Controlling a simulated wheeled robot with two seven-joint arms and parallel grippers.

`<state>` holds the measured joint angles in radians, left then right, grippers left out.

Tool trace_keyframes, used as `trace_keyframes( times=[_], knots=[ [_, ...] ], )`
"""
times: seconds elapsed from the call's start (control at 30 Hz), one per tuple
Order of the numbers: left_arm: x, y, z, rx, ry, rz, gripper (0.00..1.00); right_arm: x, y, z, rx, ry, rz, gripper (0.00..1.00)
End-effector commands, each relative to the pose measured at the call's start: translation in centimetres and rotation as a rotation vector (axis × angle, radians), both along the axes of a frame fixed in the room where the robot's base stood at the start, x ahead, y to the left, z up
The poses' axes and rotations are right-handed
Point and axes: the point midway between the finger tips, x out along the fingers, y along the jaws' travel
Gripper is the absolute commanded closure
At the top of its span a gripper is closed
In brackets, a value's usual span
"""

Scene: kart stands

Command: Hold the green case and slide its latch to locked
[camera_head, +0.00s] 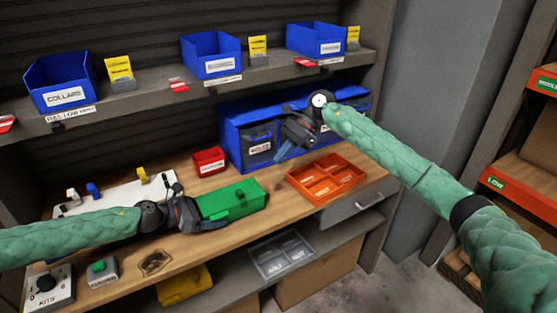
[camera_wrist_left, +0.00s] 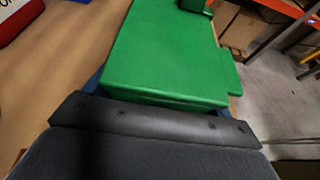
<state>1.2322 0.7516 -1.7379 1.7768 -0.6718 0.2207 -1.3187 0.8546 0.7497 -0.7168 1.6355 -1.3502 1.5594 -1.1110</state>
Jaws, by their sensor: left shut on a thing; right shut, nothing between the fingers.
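My left gripper (camera_head: 196,216) is shut on the case's left end. In the left wrist view the case (camera_wrist_left: 168,62) runs away from the gripper, and the raised green piece (camera_wrist_left: 194,5) is cut by the top edge. Whether that piece is the latch, and its position, I cannot tell. My right gripper (camera_head: 281,152) is shut and empty, above the back of the bench by the blue bins, apart from the case.
An orange divided tray (camera_head: 325,178) sits right of the case, and a small red box (camera_head: 208,161) behind it. Large blue bins (camera_head: 236,140) stand at the back. A white board with pegs (camera_head: 115,193) is at left. A shelf with blue bins hangs above.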

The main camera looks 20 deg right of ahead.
Motion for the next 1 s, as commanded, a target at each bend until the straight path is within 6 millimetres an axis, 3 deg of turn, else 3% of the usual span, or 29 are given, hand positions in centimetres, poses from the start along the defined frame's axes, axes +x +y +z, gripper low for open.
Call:
trace_keyframes(
  times=[0.27,0.3,0.4,0.77,1.0],
  knots=[
    [0.0,0.0,0.0,0.000,0.000,0.000,0.48,0.0,0.0,0.0,0.000,0.000,0.000,1.00],
    [0.0,0.0,0.0,0.000,0.000,0.000,0.15,0.0,0.0,0.0,0.000,0.000,0.000,1.00],
    [0.0,0.0,0.0,0.000,0.000,0.000,0.00,0.0,0.0,0.0,0.000,0.000,0.000,1.00],
    [-0.1,0.8,0.3,0.000,0.001,0.001,0.00,0.0,0.0,0.0,0.000,0.000,0.000,1.00],
    [-0.9,4.1,1.6,0.000,0.001,0.003,0.00,0.0,0.0,0.0,0.000,0.000,0.000,1.00]
  ],
)
